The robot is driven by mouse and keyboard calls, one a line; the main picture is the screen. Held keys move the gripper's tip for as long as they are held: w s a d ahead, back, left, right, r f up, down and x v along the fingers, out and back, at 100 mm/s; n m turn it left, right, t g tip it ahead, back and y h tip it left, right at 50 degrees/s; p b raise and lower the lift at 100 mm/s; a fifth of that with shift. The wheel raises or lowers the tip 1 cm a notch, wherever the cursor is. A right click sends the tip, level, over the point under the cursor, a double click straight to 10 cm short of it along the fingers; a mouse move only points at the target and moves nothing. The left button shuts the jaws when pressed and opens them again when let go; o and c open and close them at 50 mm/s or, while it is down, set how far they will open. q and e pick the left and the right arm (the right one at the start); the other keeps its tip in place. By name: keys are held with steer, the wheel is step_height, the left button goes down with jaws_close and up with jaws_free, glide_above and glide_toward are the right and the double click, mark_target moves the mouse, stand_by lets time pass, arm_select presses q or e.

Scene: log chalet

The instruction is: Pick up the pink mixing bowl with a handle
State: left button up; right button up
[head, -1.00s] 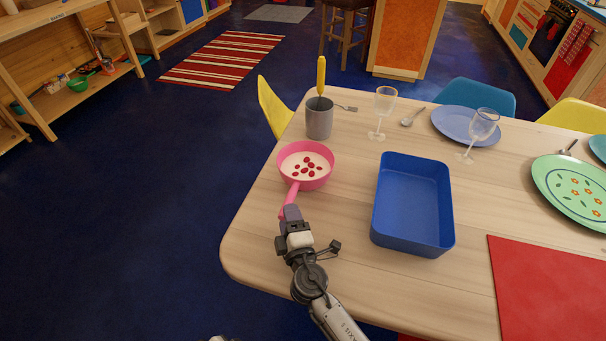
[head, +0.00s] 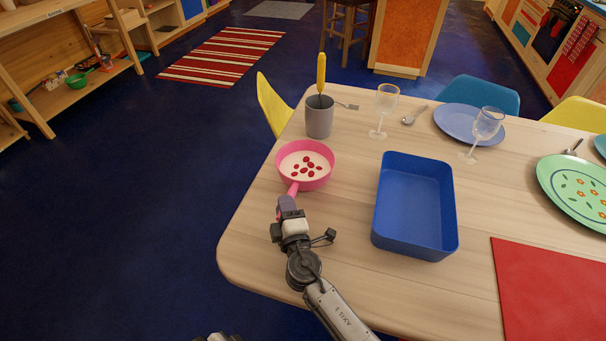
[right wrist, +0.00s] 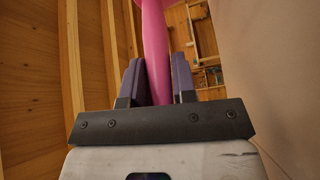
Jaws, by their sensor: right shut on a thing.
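The pink mixing bowl (head: 305,183) stands near the left edge of the wooden table, with a pale inside and several red spots. Its handle points toward me. My right gripper (head: 287,203) is at the handle and shut on it. In the right wrist view the pink handle (right wrist: 156,50) runs between the two purple fingers of the right gripper (right wrist: 155,80). The fingers hide part of the handle in the head view. I cannot tell whether the bowl is clear of the table.
A blue tray (head: 414,245) lies right of the bowl on the table (head: 340,225). A grey cup (head: 319,120) with a yellow-handled utensil stands just behind the bowl. Two stemmed glasses, a blue plate (head: 455,120) and a red mat (head: 550,285) are farther right. Open floor lies left.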

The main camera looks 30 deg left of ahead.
jaws_close()
steer(key=shift+r, duration=0.1)
steer(key=shift+r+p, duration=0.45)
steer(key=r+p, duration=0.2)
steer(key=d+r+p, duration=0.1)
steer(key=r+p, duration=0.1)
steer(key=shift+r+p, duration=0.2)
steer(key=shift+p, duration=0.1)
steer(key=d+r+p, duration=0.5)
steer(key=d+p, duration=0.4)
steer(key=d, duration=0.1)
steer(key=shift+s+d+r, duration=0.35)
steer(key=shift+a+f, duration=0.1)
